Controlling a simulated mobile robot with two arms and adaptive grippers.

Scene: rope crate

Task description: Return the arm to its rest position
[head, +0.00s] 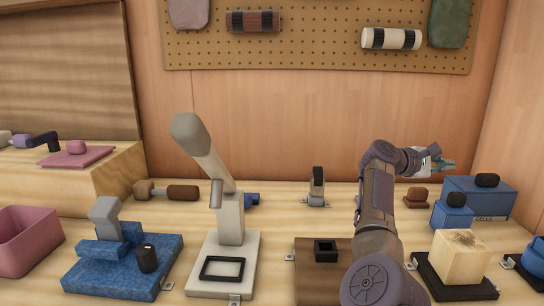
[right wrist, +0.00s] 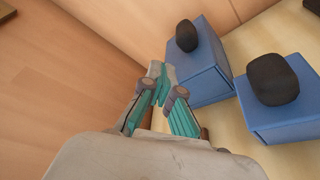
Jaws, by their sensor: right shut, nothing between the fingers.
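My right arm (head: 377,200) rises from the front of the bench in the head view and bends to the right. My right gripper (head: 445,164) is raised above the back right of the bench, in front of the wooden wall. Its teal-padded fingers also show in the right wrist view (right wrist: 163,92). They are shut with nothing between them, and they touch nothing that I can see. My left gripper is not in view.
Blue boxes with dark knobs (head: 478,198) (right wrist: 275,100) stand near the right gripper. A pale wooden block (head: 459,258) sits in front. A beige post with a lever (head: 230,218) stands left of my arm. A pink bin (head: 25,240) is at far left. A pegboard (head: 320,55) hangs behind.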

